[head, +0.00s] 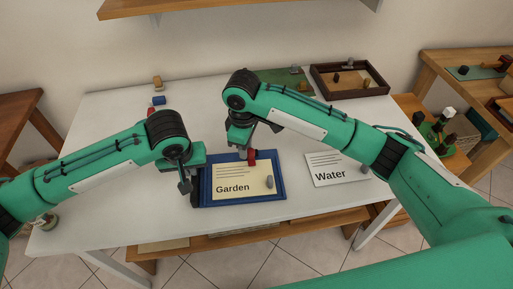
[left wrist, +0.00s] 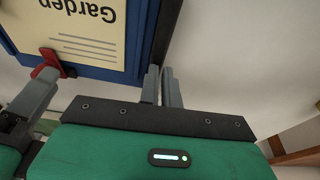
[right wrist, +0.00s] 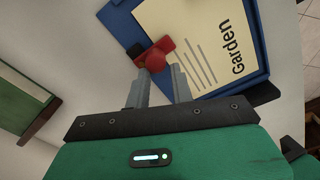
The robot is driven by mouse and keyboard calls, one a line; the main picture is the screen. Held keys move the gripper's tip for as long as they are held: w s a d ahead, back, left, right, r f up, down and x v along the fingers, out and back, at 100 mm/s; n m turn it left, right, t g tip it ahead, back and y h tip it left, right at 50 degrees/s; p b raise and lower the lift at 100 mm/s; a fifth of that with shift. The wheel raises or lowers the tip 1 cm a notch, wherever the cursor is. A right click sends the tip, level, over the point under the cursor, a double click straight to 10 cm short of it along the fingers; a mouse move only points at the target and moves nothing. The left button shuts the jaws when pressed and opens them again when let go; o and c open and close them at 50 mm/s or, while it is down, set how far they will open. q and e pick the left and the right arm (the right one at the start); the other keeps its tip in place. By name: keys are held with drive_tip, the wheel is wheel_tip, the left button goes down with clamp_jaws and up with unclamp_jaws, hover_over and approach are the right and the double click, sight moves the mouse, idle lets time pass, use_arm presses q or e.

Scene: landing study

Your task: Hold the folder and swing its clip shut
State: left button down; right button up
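The blue folder (head: 282,190) lies flat on the white table with a cream card reading "Garden" (head: 242,180) on it. Its red clip (head: 251,157) is at the far edge; the clip also shows in the right wrist view (right wrist: 154,56). My left gripper (head: 187,188) is at the folder's left edge. In the left wrist view its fingers (left wrist: 161,85) are close together, with the folder's dark edge running between them. My right gripper (right wrist: 160,75) is above the folder's far edge, fingers apart, with the red clip just beyond the tips.
A white "Water" card (head: 330,172) lies right of the folder. A brown tray (head: 376,92) and a green board (head: 275,77) are at the back. A small blue block (head: 159,101) sits back left. The table's left front is clear.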

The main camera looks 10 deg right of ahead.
drive_tip(key=o, duration=0.5)
drive_tip(key=shift+s+a+f, duration=0.15)
drive_tip(key=shift+s+f, duration=0.25)
drive_tip(key=shift+f, duration=0.05)
drive_tip(key=shift+w+r, duration=0.1)
drive_tip(key=r, duration=0.8)
drive_tip(key=s+r, duration=0.1)
drive_tip(key=r, duration=0.3)
drive_tip(key=shift+r, duration=0.3)
